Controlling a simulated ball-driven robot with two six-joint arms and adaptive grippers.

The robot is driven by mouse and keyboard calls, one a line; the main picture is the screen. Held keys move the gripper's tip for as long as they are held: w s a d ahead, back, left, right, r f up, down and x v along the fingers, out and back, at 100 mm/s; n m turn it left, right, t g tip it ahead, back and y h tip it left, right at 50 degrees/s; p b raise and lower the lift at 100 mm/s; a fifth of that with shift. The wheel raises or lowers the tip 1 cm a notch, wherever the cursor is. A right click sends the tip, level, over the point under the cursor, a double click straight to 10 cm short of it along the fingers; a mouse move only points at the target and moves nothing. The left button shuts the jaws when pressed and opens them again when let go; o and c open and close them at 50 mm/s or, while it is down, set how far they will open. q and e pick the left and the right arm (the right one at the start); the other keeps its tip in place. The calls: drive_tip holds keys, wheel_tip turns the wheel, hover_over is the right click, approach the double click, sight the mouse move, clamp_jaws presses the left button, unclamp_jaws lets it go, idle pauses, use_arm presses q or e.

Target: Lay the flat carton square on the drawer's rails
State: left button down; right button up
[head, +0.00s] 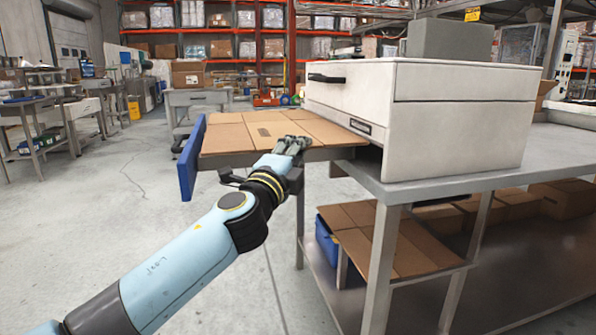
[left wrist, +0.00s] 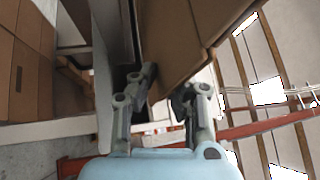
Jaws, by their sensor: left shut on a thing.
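The flat brown carton (head: 225,138), creased into panels, lies over the pulled-out drawer between its blue front (head: 187,158) and the white cabinet. A grey edge of the drawer (head: 235,160) shows under the carton's near side; the rails themselves are mostly hidden. My left gripper (head: 292,146) is at the carton's near edge, toward the cabinet. I cannot tell whether the carton rests fully on the rails. My right gripper is out of view.
The white cabinet (head: 460,125) stands on a grey bench (head: 440,185) right of the drawer. Below, another flat brown carton (head: 400,250) lies over a lower drawer with a blue front (head: 327,240). Open floor (head: 120,230) lies to the left.

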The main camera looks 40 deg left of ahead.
use_arm(q)
wheel_tip(320, 180, down, 3)
drive_tip(key=shift+r+b, duration=0.1)
drive_tip(key=shift+b, duration=0.65)
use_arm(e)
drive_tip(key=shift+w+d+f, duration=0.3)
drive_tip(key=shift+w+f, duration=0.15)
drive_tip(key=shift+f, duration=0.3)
use_arm(q)
drive_tip(key=c, duration=1.4)
unclamp_jaws()
drive_tip(key=shift+c, duration=0.2)
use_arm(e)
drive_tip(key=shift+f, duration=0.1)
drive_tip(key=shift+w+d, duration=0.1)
